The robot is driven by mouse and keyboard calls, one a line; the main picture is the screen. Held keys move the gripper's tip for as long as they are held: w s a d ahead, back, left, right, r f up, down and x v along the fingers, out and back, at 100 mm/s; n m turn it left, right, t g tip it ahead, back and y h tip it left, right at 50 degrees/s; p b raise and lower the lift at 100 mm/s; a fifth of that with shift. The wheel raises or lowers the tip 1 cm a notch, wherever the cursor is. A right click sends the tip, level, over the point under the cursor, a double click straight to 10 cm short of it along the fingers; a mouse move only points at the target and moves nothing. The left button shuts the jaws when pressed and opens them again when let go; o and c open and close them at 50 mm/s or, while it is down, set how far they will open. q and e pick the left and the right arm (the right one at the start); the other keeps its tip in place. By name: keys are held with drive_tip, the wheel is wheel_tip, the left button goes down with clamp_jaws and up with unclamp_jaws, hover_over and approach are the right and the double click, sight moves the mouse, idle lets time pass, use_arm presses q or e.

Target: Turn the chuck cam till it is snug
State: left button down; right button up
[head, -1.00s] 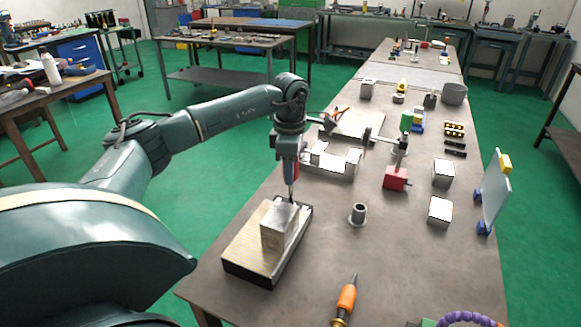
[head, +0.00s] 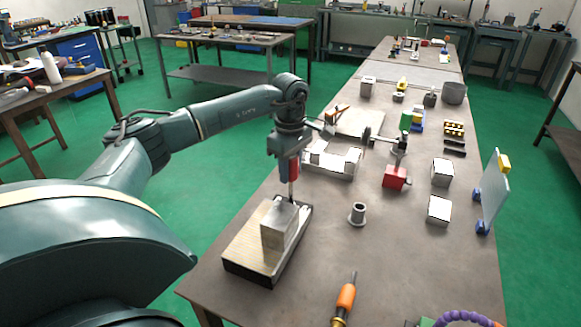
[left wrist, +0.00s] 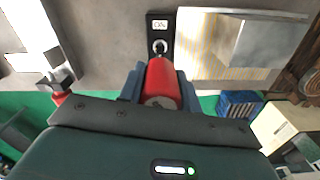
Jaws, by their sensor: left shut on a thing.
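The chuck (head: 245,250) is a low dark-sided block with a pale striped top, near the table's front left; its top shows in the left wrist view (left wrist: 197,62). A grey metal block (head: 279,230) stands on it. My left gripper (head: 293,172) is above the chuck's far end, shut on a red-handled tool (left wrist: 161,80). The tool's thin shank points down to the chuck's far end. In the left wrist view, a black end panel (left wrist: 151,33) carries a pale label and a round metal cam (left wrist: 160,46). The handle hides where the tip meets it. My right gripper is out of view.
A flanged metal bush (head: 357,214) stands right of the chuck. A light-grey fixture (head: 331,163) lies beyond it, with a red-based stand (head: 395,178) to its right. An orange-handled tool (head: 345,299) lies in front. Bare table lies between these.

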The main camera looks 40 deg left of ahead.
use_arm(q)
drive_tip(key=m, duration=0.3)
drive_tip(key=shift+r+p, duration=0.1)
drive_tip(key=shift+p, duration=0.25)
idle(0.3)
drive_tip(key=shift+r, duration=0.1)
drive_tip(key=shift+r+p, duration=0.65)
drive_tip(key=shift+r, duration=0.05)
